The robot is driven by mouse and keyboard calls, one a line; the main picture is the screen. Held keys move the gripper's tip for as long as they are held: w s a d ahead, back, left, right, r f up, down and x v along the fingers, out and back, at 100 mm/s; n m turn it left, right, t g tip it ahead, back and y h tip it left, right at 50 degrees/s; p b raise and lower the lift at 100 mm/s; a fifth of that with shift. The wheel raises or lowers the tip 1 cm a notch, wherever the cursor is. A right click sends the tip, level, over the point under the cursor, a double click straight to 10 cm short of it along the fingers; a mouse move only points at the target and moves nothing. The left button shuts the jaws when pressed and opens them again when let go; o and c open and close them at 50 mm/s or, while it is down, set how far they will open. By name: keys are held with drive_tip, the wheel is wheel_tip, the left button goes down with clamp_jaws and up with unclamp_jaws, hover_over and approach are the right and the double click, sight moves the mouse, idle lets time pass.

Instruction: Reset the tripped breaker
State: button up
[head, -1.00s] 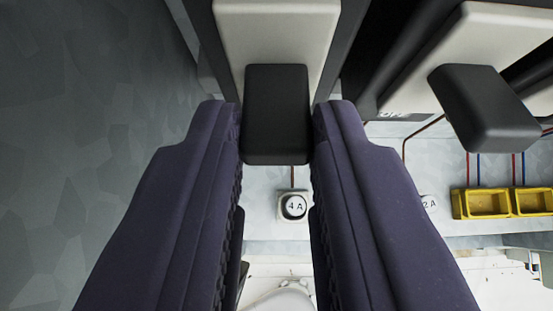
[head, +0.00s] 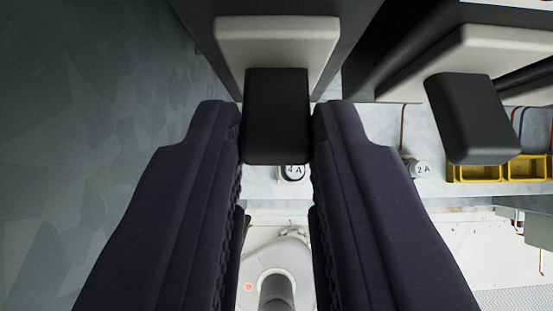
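A breaker (head: 232,32) with a pale face plate is at the top middle. Its black toggle handle (head: 277,115) sticks out toward me, between the two dark purple fingers of my gripper (head: 277,130). Both fingertips press against the sides of the handle, so my gripper is shut on it. A second breaker (head: 500,45) with a like black handle (head: 470,118) stands to the right, apart from my gripper. No on or off marking is readable now.
A grey wall (head: 90,140) runs close along the left. Round knobs marked 4A (head: 292,172) and 2A (head: 419,169) sit below the breakers. Yellow boxes (head: 485,172) with wires are at the right. A pale floor (head: 420,240) lies far below.

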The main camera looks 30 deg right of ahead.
drive_tip(key=o, duration=0.4)
drive_tip(key=shift+w, duration=0.1)
drive_tip(key=shift+o, duration=0.2)
drive_tip(key=shift+r, duration=0.1)
drive_tip(key=b+v, duration=0.1)
drive_tip(key=v, duration=0.6)
drive_tip(key=shift+s+r, duration=0.2)
drive_tip(key=shift+s, duration=0.05)
drive_tip(key=shift+a, duration=0.1)
